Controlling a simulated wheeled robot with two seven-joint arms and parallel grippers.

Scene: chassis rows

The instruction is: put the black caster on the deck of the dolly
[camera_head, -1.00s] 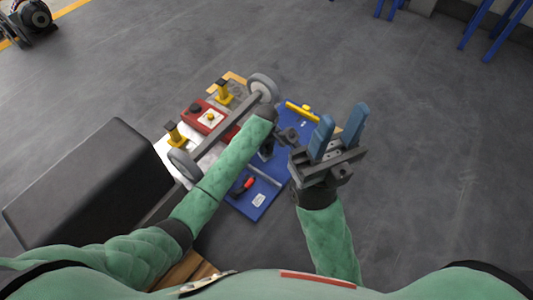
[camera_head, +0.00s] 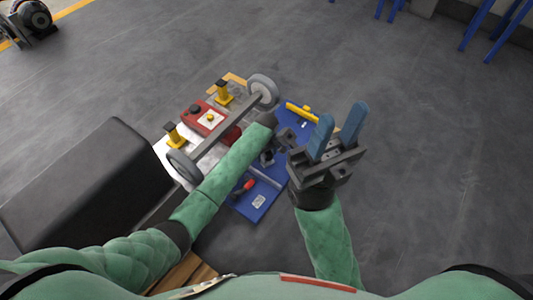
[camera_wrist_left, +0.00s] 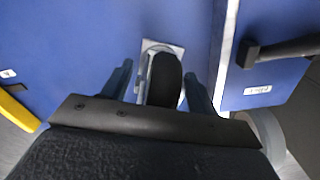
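The black caster (camera_wrist_left: 164,80) shows in the left wrist view, its dark wheel on a pale plate over the blue panel. My left gripper (camera_wrist_left: 160,88) is open with a blue finger on each side of the wheel. A gap shows on the left; the right finger is close to the wheel. In the head view my left gripper (camera_head: 283,142) is low over the blue panel, partly hidden by its own wrist. A long grey bar with two grey wheels (camera_head: 224,125) appears to be part of the dolly; I cannot make out its deck. My right gripper (camera_head: 338,131) is open and empty.
The blue panel (camera_head: 250,207) carries a red-and-black tool (camera_head: 244,186) and a yellow piece (camera_head: 300,113). A red box (camera_head: 203,117) and yellow posts (camera_head: 223,92) stand beside the bar. A large black block (camera_head: 90,185) is at left.

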